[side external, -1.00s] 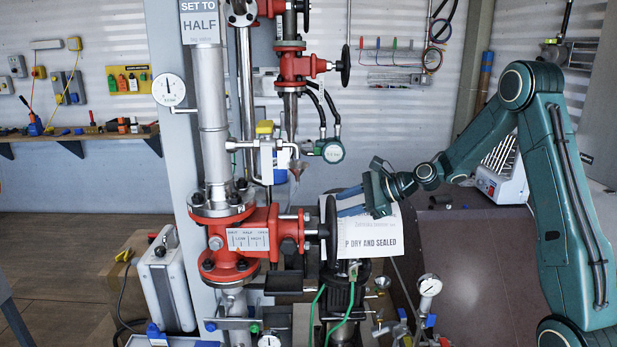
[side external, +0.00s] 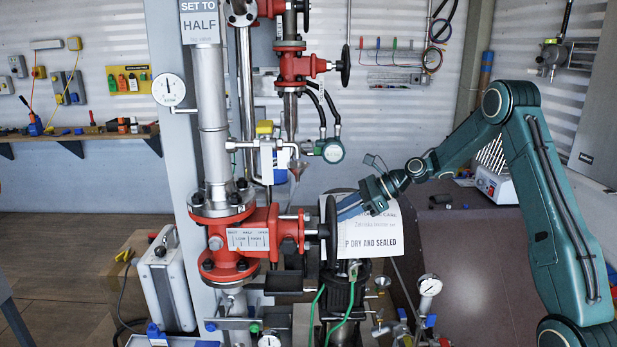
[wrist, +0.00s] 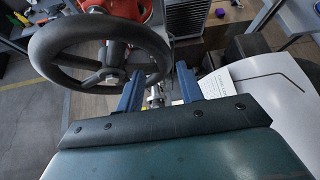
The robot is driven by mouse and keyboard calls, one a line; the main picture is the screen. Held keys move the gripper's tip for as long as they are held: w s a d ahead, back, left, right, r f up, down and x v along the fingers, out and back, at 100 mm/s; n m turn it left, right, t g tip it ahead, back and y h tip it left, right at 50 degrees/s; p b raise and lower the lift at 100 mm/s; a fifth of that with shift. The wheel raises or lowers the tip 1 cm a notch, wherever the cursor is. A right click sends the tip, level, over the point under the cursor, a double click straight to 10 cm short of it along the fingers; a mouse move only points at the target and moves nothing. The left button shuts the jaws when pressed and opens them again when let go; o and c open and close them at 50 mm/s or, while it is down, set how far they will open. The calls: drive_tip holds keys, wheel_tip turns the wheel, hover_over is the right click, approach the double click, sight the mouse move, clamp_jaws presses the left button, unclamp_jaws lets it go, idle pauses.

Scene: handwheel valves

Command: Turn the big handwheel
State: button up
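The big handwheel (side external: 331,232) is black and stands nearly edge-on at the right end of the red valve body (side external: 262,232). In the wrist view the handwheel (wrist: 64,71) shows its round rim, spokes and hub at upper left. My gripper (side external: 345,207) is at the upper right part of the rim, reaching in from the right. In the wrist view its two blue fingers (wrist: 160,88) are spread apart, with the right part of the rim by them. I cannot tell whether they touch it. A plate (side external: 248,239) on the valve has small lettering.
A sign (side external: 200,22) above reads "SET TO HALF". A white notice (side external: 375,241) hangs behind my gripper. A smaller red valve with a black handwheel (side external: 345,65) is higher up. A gauge (side external: 429,286) and green hoses (side external: 343,325) are below.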

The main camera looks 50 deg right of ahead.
drive_tip(key=shift+w+a, duration=0.1)
drive_tip(key=shift+w+a, duration=1.1)
drive_tip(key=c, duration=0.6)
drive_tip(key=shift+c, duration=0.2)
